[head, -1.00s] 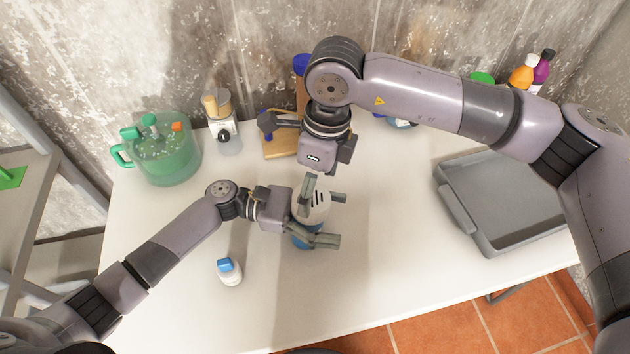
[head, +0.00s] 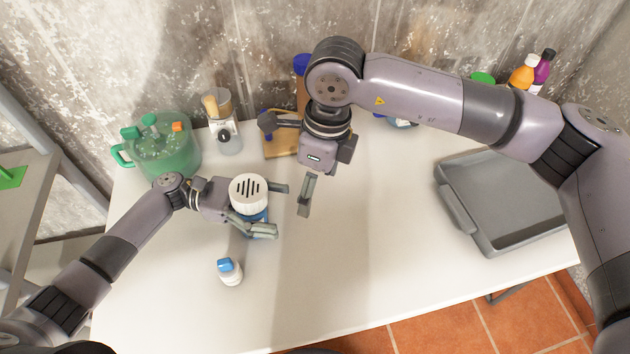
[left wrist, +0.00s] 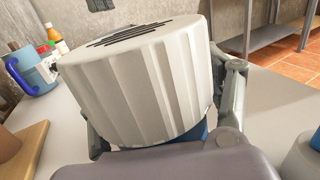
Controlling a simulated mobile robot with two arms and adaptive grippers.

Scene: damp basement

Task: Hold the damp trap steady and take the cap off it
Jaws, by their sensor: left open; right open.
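The damp trap has a ribbed white cap (head: 249,190) with dark slots on top and a blue body (head: 257,215), mostly hidden under the cap. The cap is on the body. It also fills the middle of the left wrist view (left wrist: 140,85). My left gripper (head: 274,210) is open, with a finger on each side of the trap; I cannot tell whether they touch it. My right gripper (head: 307,193) is open and empty, to the right of the trap and apart from it, pointing down. One of its fingers is mostly hidden.
A small white bottle with a blue cap (head: 230,272) stands in front of the trap. A green container (head: 168,155), a jar with a brush (head: 222,120) and a wooden board (head: 280,146) are at the back. A grey tray (head: 455,210) lies right. The table's middle is clear.

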